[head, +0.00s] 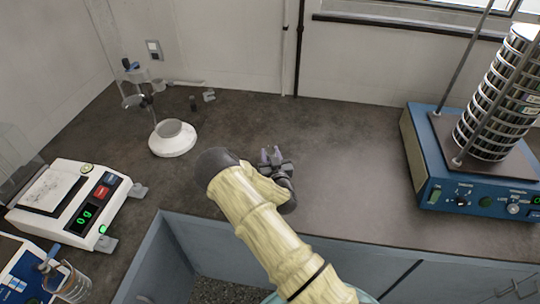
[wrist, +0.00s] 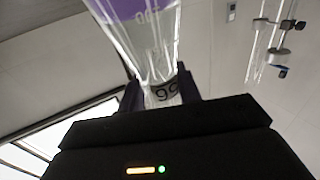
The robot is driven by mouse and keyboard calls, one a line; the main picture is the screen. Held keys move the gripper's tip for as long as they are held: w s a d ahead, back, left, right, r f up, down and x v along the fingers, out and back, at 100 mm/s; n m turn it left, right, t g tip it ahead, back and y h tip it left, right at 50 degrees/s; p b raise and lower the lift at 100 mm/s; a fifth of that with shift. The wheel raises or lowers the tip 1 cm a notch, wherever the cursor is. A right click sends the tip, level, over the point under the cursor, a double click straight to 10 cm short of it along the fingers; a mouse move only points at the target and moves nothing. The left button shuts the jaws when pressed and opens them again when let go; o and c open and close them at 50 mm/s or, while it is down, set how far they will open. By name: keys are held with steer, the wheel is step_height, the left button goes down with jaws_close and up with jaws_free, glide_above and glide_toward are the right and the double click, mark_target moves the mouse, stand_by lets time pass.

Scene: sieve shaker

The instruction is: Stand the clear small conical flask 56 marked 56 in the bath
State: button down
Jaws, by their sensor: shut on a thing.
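In the head view my gripper (head: 272,157) is over the middle of the dark bench, and the flask is too small and hidden to make out there. The bath is likely the white round vessel (head: 172,148) with a grey inside, to the left of my gripper and apart from it.
Glassware on a stand (head: 138,88) rises behind the white vessel. A balance (head: 70,200) and a glass beaker (head: 72,285) are at the left. A blue sieve shaker (head: 470,190) with a tall sieve stack (head: 500,95) stands at the right. The bench (head: 340,130) between is clear.

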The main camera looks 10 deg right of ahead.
steer(key=shift+f, duration=0.35)
steer(key=shift+f, duration=0.2)
steer(key=shift+s+f+b, duration=0.15)
steer(key=shift+b, duration=0.2)
